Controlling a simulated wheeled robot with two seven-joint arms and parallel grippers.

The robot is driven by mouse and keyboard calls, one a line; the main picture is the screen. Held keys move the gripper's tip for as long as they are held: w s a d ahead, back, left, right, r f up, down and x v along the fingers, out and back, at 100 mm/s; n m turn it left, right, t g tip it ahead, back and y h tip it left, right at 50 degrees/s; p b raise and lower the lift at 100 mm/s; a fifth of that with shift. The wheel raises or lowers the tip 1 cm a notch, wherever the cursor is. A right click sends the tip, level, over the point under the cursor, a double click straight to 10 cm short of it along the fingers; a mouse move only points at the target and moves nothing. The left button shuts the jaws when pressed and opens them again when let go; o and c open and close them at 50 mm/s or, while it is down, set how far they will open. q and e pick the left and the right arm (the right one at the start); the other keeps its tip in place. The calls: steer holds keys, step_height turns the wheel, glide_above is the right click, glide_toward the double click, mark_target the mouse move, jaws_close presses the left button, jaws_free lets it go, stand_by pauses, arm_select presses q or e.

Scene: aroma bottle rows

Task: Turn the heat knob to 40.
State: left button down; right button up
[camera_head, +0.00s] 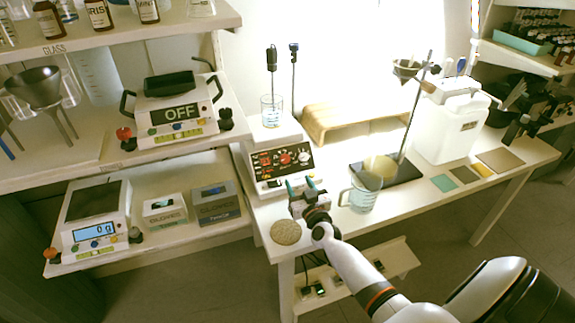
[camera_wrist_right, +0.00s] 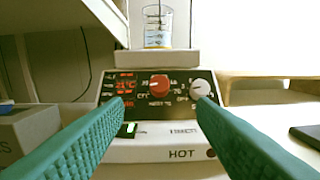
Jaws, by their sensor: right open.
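The heat knob (camera_wrist_right: 159,84) is red and sits in the middle of the black panel of the hot plate (camera_head: 281,160). Its label is blurred but seems to read HEAT, with small numbers around it. The red knob also shows in the head view (camera_head: 285,158). A white knob (camera_wrist_right: 200,88) is to its right, and a red display (camera_wrist_right: 126,86) reading about 21 °C is to its left. My right gripper (camera_head: 301,184) is open and empty in front of the panel. In the wrist view its teal fingertips (camera_wrist_right: 160,104) are apart, below and either side of the red knob, not touching it. My left gripper is not in view.
A glass beaker (camera_head: 271,110) with a probe in it stands on the hot plate. A round cork mat (camera_head: 286,232) lies at the table's front corner. A glass jug (camera_head: 361,195) stands right of my right gripper. Small boxes (camera_head: 217,203) are on the shelf to the left.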

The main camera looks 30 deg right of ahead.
mark_target(286, 160)
steer(key=b+x, duration=0.3)
steer(key=x, duration=0.6)
steer(key=shift+w+f, duration=0.15)
steer(key=shift+w, duration=0.05)
steer(key=shift+w+d, duration=0.2)
steer(key=shift+w, duration=0.3)
